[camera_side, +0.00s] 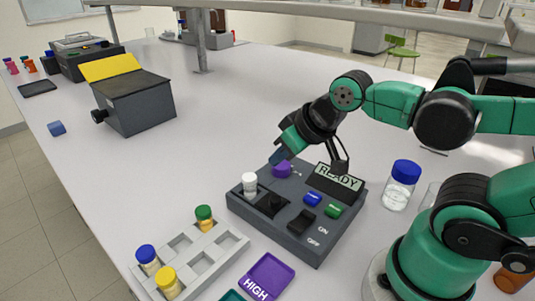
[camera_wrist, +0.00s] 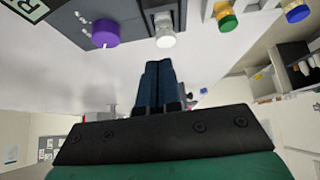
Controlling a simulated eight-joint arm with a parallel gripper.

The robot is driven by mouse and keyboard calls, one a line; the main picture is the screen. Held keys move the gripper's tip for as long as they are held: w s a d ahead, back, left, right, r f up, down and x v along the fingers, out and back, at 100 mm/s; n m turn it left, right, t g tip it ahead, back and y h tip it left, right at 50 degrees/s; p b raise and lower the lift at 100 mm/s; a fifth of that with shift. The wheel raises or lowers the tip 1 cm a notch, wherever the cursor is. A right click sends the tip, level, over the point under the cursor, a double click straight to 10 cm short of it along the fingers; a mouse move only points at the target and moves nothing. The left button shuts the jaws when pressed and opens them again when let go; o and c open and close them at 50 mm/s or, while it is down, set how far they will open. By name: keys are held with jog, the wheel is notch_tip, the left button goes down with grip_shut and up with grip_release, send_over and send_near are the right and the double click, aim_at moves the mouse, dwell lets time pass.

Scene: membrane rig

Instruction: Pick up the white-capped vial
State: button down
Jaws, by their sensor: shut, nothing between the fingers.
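The white-capped vial (camera_side: 250,183) stands upright at the left corner of the dark grey rig (camera_side: 290,236) in the side view. It also shows at the top of the wrist view (camera_wrist: 165,32), with its white cap towards the camera. My gripper (camera_side: 278,157) is shut and empty above the rig's back edge, close to the purple knob (camera_side: 281,169). It is to the right of the vial and apart from it. In the wrist view the two blue fingers (camera_wrist: 159,68) lie together, below the vial in the picture.
A grey rack (camera_side: 214,257) holds green-, blue- and yellow-capped vials in front of the rig. Purple and teal pads lie beside it, the purple one marked HIGH (camera_side: 267,277). A blue-lidded jar (camera_side: 401,187) stands right of the rig. The bench behind is largely clear.

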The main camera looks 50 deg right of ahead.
jog(key=c, duration=1.5)
grip_release()
jog(key=o, duration=1.1)
